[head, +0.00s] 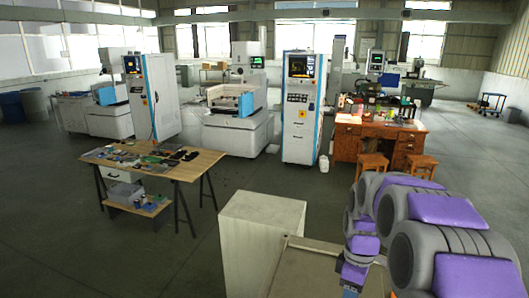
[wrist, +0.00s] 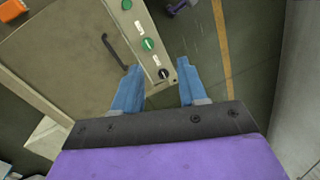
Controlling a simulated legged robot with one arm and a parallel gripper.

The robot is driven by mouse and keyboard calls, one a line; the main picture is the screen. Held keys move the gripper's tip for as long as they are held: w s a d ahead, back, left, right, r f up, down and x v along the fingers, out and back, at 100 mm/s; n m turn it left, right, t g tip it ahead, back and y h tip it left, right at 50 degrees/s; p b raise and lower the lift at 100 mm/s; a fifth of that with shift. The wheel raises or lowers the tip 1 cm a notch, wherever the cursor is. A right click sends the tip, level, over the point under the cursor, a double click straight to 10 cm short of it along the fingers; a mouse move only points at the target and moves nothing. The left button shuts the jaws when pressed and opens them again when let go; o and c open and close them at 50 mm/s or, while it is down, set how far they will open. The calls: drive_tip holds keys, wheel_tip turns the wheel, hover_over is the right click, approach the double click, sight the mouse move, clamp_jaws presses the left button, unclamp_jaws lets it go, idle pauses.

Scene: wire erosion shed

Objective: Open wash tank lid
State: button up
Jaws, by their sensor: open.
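The wash tank's flat grey-brown lid (wrist: 75,60) fills the left of the wrist view and looks closed. A dark bar handle (wrist: 114,52) stands near the lid's right edge. My gripper (wrist: 160,66) is open and empty, its two blue fingers over the tank's right edge strip. The left fingertip is close to the handle's lower end; I cannot tell whether they touch. The handle is outside the gap between the fingers. In the head view the tank top (head: 325,268) shows at the bottom, partly hidden by my arm.
The edge strip carries green buttons (wrist: 148,44) and a black knob (wrist: 164,73). A pale box (head: 262,235) stands against the tank. A wooden table with tools (head: 150,165) is at left, a desk (head: 375,140) with stools behind. The floor at right is open.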

drive_tip(key=s+a+f+m+b, duration=0.2)
drive_tip(key=s+f+m+b, duration=0.2)
drive_tip(key=s, duration=0.6)
drive_tip(key=s+a+f+m+b, duration=0.2)
drive_tip(key=s+f+m+b, duration=0.25)
drive_tip(key=s, duration=0.45)
drive_tip(key=s+a+f+m+b, duration=0.3)
drive_tip(key=s+f+b, duration=0.15)
drive_tip(key=s, duration=0.55)
drive_tip(key=w+d+r+m+p, duration=0.1)
drive_tip(key=w+d+r+m, duration=0.15)
drive_tip(key=w+m, duration=1.05)
drive_tip(key=w+d+r+m, duration=0.1)
drive_tip(key=w+d+m, duration=0.25)
drive_tip(key=w, duration=1.85)
drive_tip(key=w+d+f+m, duration=0.45)
drive_tip(key=w+f, duration=0.35)
drive_tip(key=w, duration=0.3)
drive_tip(key=shift+m, duration=0.35)
drive_tip(key=s+f, duration=0.1)
drive_tip(key=f, duration=0.4)
drive_tip(key=s+a+f+b, duration=0.1)
drive_tip(key=f, duration=0.5)
drive_tip(key=s+a+f+b, duration=0.1)
drive_tip(key=f, duration=0.4)
drive_tip(key=shift+f, duration=0.25)
clamp_jaws()
